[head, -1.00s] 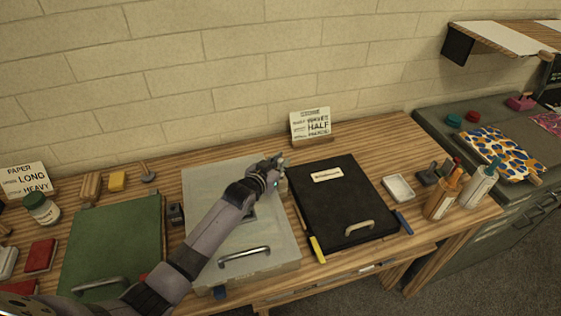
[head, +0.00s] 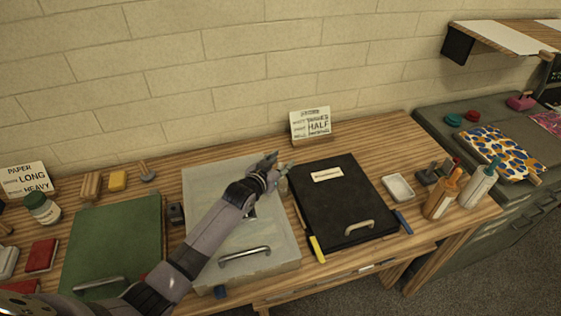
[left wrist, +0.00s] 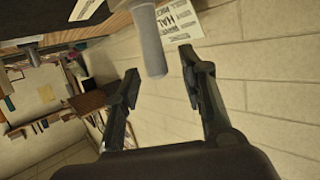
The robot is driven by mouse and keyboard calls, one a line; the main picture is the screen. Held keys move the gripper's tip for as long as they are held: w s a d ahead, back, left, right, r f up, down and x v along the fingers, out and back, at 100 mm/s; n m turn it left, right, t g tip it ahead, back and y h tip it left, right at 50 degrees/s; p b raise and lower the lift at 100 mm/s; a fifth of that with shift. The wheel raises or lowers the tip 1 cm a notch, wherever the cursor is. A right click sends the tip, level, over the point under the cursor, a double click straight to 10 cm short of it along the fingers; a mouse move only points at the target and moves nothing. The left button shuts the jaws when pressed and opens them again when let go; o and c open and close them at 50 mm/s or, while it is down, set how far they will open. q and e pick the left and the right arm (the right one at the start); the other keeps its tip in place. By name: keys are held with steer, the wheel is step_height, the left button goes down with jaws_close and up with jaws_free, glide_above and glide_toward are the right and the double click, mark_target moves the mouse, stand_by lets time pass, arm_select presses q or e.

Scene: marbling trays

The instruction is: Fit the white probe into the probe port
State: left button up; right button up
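My left gripper (head: 272,163) is above the far right corner of the grey lidded tray (head: 205,180). In the left wrist view its two fingers (left wrist: 160,68) are apart. A pale grey-white cylinder (left wrist: 151,40), which looks like the white probe, has its end between the fingertips there, with a gap to the right finger. In the head view a small pale upright thing (head: 283,184) shows just beside the gripper, between the grey tray and the black tray. I cannot make out the probe port; my arm covers part of the grey lid. My right gripper is not in view.
The black tray (head: 340,205) lies to the right, with a yellow-handled tool (head: 316,247) along its left edge. A sign card (head: 311,121) stands behind. A green tray (head: 115,240) is at left. Bottles (head: 443,195) stand at the right end.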

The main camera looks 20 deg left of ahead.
arm_select(q)
steer(key=shift+s+f, duration=0.1)
steer(key=v, duration=1.2)
